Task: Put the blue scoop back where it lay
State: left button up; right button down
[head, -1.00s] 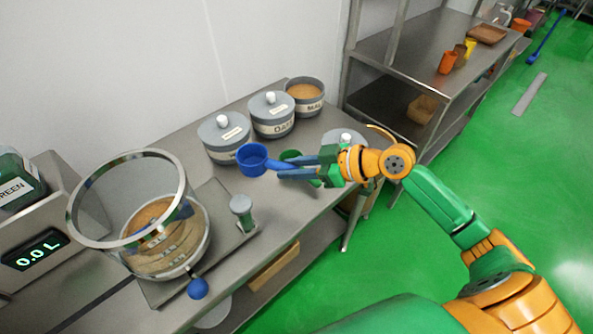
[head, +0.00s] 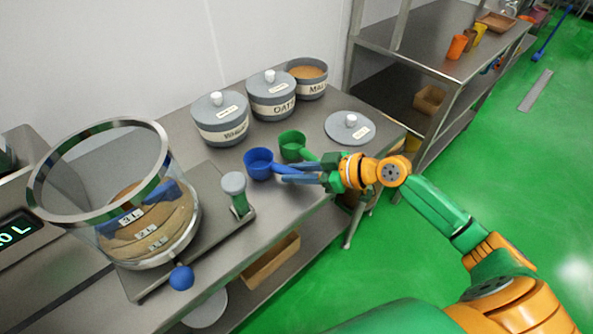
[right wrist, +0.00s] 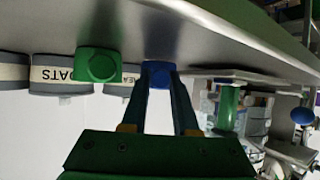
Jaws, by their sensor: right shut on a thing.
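My right gripper (head: 287,173) is shut on the handle of the blue scoop (head: 259,163). The scoop's cup points left, at or just over the steel table's front part; I cannot tell whether it touches. A green scoop (head: 292,146) lies just behind it, apart from it in the picture. In the right wrist view, the blue scoop (right wrist: 158,73) is between my fingertips and the green scoop (right wrist: 98,65) is beside it. My left gripper is not in view.
Grey canisters (head: 219,119) stand along the wall, the malt one open. A grey lid (head: 350,127) lies at the table's right end. A clear measuring vessel (head: 150,225) and a small grey-green post (head: 235,192) stand to the left. Bare table (head: 315,185) lies near the front edge.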

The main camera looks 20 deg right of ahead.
grip_release()
dwell(0.5)
dwell(0.4)
